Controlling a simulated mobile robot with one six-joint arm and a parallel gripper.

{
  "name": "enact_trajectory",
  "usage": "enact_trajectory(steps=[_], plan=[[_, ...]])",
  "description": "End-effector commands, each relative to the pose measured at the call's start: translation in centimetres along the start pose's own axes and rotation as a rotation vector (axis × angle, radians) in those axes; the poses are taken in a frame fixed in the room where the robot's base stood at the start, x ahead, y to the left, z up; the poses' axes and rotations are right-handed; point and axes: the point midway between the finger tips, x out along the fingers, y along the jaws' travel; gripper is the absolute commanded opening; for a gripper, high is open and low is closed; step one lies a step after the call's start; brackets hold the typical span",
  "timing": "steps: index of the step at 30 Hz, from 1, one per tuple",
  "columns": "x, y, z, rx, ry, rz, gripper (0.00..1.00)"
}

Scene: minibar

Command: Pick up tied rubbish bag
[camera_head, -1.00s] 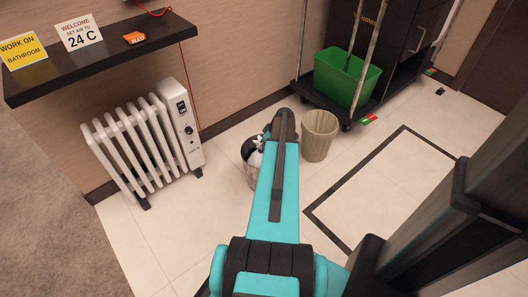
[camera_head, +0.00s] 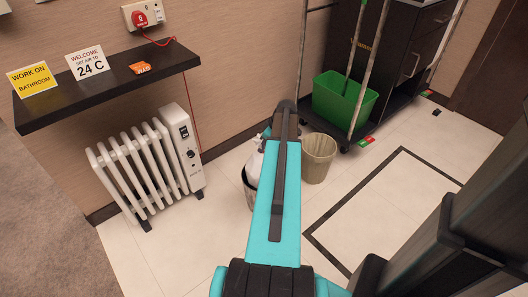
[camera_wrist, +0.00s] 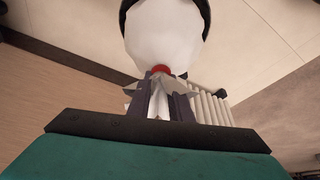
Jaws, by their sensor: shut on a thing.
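The tied rubbish bag (camera_wrist: 165,35) is white with a red tie (camera_wrist: 160,71) at its neck. In the wrist view my gripper (camera_wrist: 160,85) is shut on the gathered top of the bag, just by the tie. A dark round bin rim (camera_wrist: 124,12) shows around the bag's far end. In the head view the bag (camera_head: 256,163) stands up out of a small bin (camera_head: 248,188) with a dark rim, partly hidden by my arm. My gripper is hidden behind my arm there. Whether the bag's bottom is clear of the bin cannot be told.
A white radiator (camera_head: 150,165) stands left of the bin, under a dark shelf (camera_head: 110,85) with signs. A beige basket (camera_head: 318,158) stands close on the right. A cart with a green bucket (camera_head: 344,100) is behind it. Tiled floor at the front right is open.

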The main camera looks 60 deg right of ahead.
Motion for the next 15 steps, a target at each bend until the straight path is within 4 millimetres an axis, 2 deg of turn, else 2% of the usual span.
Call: enact_trajectory(steps=[4, 15], plan=[[-1.09, 0.05, -0.48, 0.0, 0.001, 0.002, 0.0], [-1.27, 0.04, -0.56, 0.0, 0.001, 0.001, 0.0]])
